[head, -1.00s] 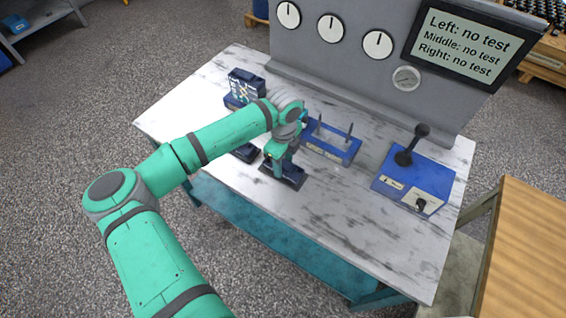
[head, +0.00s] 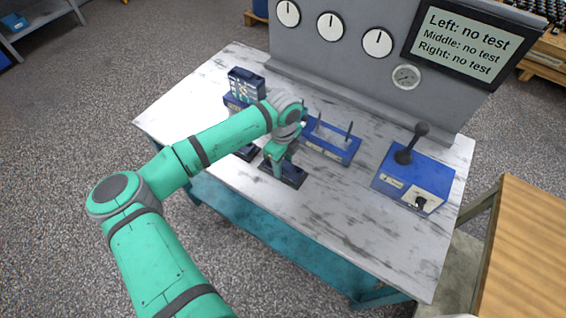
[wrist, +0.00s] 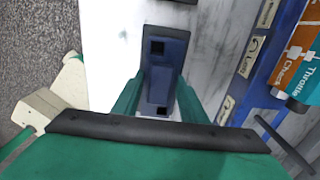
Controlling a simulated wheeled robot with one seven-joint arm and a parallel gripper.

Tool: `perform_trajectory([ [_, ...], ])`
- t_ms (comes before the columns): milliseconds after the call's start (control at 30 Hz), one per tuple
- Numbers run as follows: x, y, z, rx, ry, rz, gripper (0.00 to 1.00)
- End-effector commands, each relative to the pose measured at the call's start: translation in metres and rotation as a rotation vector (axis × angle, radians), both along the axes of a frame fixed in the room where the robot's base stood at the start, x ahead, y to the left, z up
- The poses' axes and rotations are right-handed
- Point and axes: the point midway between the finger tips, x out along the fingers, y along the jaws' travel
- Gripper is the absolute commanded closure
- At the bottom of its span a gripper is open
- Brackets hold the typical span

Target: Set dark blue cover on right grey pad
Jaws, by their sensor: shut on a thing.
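The dark blue cover (wrist: 168,52) is between the two green fingers of my gripper (wrist: 158,98) in the wrist view. It has two square black openings. My gripper (head: 279,168) is shut on it, low at the front of the table. The right grey pad (head: 295,183) lies around and under the cover, partly hidden by my arm and gripper. I cannot tell whether the cover touches it. The other dark pad (head: 247,153) lies to the left, largely behind my arm.
A blue holder (head: 330,148) with upright pins stands behind and right of my gripper. A blue box with a black lever (head: 412,182) is further right. A dark blue block (head: 246,84) stands at back left. The marble tabletop (head: 350,200) is clear at front right.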

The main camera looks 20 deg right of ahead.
Motion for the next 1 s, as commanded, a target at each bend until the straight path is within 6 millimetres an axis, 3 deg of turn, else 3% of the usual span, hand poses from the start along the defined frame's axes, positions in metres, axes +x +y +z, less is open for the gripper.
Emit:
perform_trajectory([
  [33,0.0,0.0,0.0,-0.001,-0.001,0.0,1.0],
  [67,0.0,0.0,0.0,-0.001,-0.001,0.0,0.54],
  [133,0.0,0.0,0.0,-0.001,-0.001,0.0,0.39],
  [433,0.0,0.0,0.0,0.0,0.001,0.0,0.39],
  [567,0.0,0.0,0.009,-0.001,0.001,0.0,0.39],
  [1000,0.0,0.0,0.085,-0.001,-0.001,0.0,0.39],
])
